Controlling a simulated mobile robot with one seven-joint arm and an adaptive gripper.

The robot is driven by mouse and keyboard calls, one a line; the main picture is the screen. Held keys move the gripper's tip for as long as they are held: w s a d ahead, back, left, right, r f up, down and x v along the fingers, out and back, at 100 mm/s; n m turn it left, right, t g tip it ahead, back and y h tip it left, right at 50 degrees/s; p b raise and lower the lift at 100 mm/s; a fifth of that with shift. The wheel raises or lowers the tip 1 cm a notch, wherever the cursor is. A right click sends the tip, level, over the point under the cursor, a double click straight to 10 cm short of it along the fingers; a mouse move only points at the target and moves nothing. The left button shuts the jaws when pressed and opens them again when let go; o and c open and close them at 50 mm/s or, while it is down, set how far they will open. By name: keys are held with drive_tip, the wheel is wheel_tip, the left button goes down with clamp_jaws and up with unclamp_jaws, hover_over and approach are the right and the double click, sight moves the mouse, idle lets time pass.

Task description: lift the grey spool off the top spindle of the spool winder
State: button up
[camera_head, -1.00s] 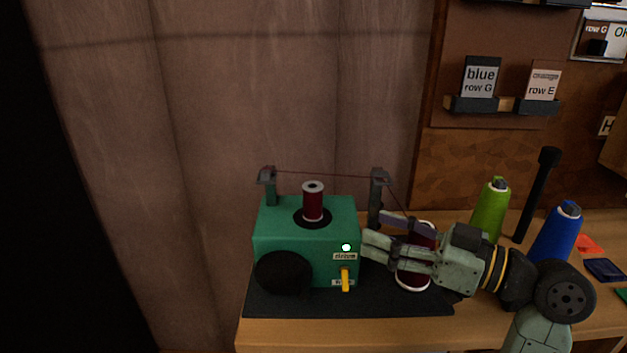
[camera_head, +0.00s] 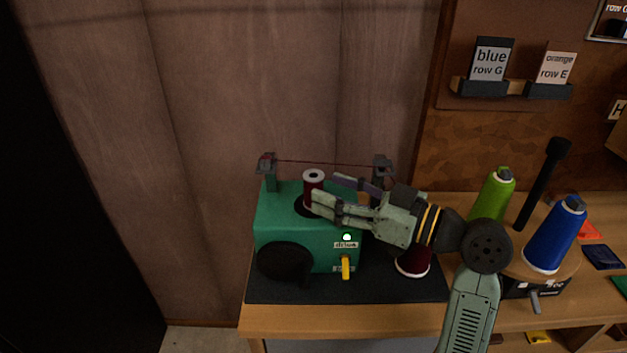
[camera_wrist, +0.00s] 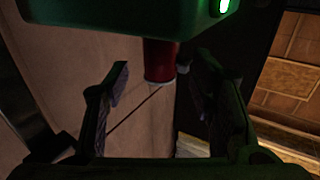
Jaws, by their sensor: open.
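The spool winder (camera_head: 300,247) is a green box on a dark mat. On its top spindle stands the grey spool (camera_head: 313,189), wound with dark red thread and showing a pale grey top rim. My gripper (camera_head: 325,190) is open just right of the spool, its fingers pointing left at it. One finger partly covers the spool's lower part. In the wrist view the spool (camera_wrist: 160,62) appears ahead between the open fingertips (camera_wrist: 162,76), with the winder's green body (camera_wrist: 110,14) above it. I cannot tell whether either finger touches the spool.
A red thread (camera_head: 325,164) runs between the guide posts (camera_head: 268,172) behind the spool. A larger dark red cone (camera_head: 413,262) stands right of the winder, partly behind my arm. Green (camera_head: 491,196) and blue (camera_head: 555,236) cones stand further right. The wall is close behind.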

drive_tip(key=shift+x, duration=1.1)
drive_tip(key=c, duration=0.8)
drive_tip(key=shift+r, duration=0.1)
drive_tip(key=shift+c, duration=0.2)
wheel_tip(320, 180, up, 10)
drive_tip(key=b, duration=0.1)
